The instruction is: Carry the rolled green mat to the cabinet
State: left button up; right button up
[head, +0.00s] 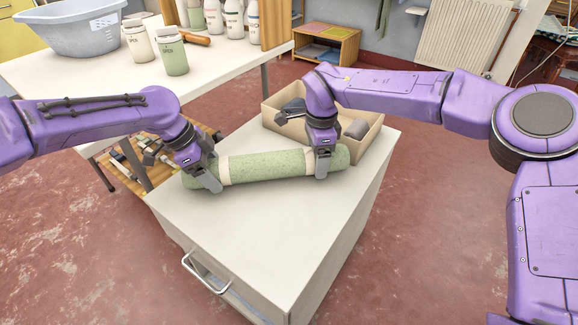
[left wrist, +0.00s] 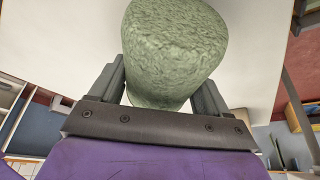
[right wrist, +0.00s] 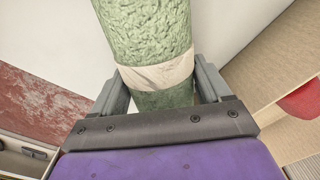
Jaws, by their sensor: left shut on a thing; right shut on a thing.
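The rolled green mat (head: 265,167) lies lengthwise across the top of the white cabinet (head: 270,225), with a pale band near each end. My left gripper (head: 208,180) is shut around its left end; the mat also shows between the fingers in the left wrist view (left wrist: 175,45). My right gripper (head: 323,165) is shut around it near the right end, close to a pale band; the mat also shows in the right wrist view (right wrist: 145,30). Whether the mat rests on the cabinet top or hangs just above it, I cannot tell.
An open cardboard box (head: 362,140) with dark and grey items stands on the cabinet's back part, just behind the mat. A white table (head: 105,85) with jars (head: 172,55), bottles and a grey basin (head: 75,28) is at the back left. The cabinet's front top is clear.

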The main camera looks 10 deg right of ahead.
pick_arm(q)
jog(key=shift+f+b, duration=0.35)
jog(key=shift+f, duration=0.35)
pick_arm(e)
jog(key=shift+f, duration=0.75)
pick_arm(q)
jog(key=o, duration=1.1)
jog(key=shift+c, duration=0.2)
pick_arm(e)
jog(key=o, duration=1.1)
jog(key=shift+c, duration=0.2)
pick_arm(q)
jog(key=o, duration=0.3)
pick_arm(e)
jog(key=o, duration=0.3)
pick_arm(q)
jog(key=v, duration=1.2)
pick_arm(e)
jog(key=shift+r, duration=0.1)
pick_arm(q)
jog(key=shift+r, duration=0.1)
pick_arm(e)
jog(key=shift+r, duration=0.25)
notch_tip(320, 180, up, 12)
jog(key=shift+f, duration=0.25)
